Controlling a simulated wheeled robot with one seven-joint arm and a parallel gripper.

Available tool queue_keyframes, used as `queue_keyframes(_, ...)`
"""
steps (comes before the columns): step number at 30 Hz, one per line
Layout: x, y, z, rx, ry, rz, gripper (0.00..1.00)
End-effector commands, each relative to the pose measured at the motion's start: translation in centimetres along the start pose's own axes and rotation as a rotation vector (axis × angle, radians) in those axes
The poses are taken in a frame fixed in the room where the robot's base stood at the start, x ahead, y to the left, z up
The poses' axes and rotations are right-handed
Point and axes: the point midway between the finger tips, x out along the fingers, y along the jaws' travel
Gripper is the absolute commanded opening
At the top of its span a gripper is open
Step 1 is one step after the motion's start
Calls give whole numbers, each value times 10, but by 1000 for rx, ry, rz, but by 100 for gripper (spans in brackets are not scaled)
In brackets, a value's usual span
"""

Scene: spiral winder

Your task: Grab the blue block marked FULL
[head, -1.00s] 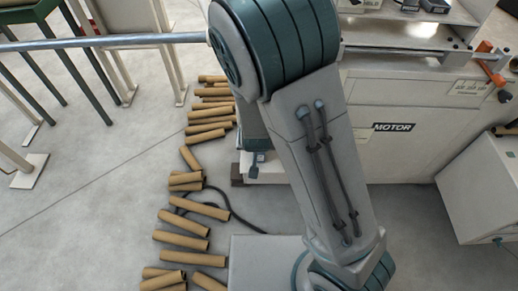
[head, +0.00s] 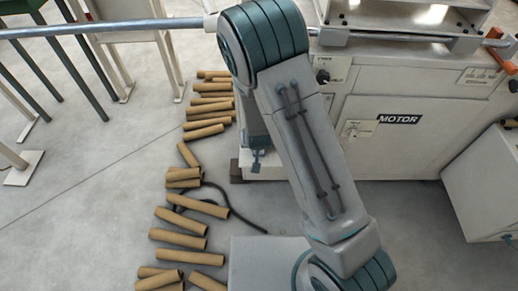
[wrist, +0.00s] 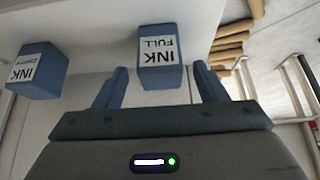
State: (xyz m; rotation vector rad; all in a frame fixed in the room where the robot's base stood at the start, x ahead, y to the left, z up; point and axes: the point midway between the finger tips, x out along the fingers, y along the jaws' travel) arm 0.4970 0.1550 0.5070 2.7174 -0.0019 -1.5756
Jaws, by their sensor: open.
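In the wrist view, the blue block marked FULL (wrist: 160,80) has a white label reading INK FULL. It shows against a pale surface, just ahead of my gripper (wrist: 160,71). My gripper is open, with one blue-grey finger to each side of the block in the picture. A gap shows between the block and each finger, and how deep it lies between them I cannot tell. A second blue block (wrist: 52,78) with an INK label stands to the left, outside the fingers; its smaller word is hard to read. The head view shows neither block, nor my gripper.
In the head view, a pale machine cabinet marked MOTOR (head: 430,140) stands behind my arm. A long metal bar (head: 110,27) runs left from it. Several brown cardboard tubes (head: 178,221) lie on the floor. They also show at the wrist view's upper right (wrist: 229,44).

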Motion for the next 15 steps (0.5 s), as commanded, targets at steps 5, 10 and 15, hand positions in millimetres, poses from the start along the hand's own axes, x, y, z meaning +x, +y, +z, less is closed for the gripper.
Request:
queue_keyframes(5,17,-1,0,0,0,-1,65)
queue_keyframes(10,16,-1,-1,0,1,-1,63)
queue_keyframes(15,15,-1,-1,0,1,-1,15)
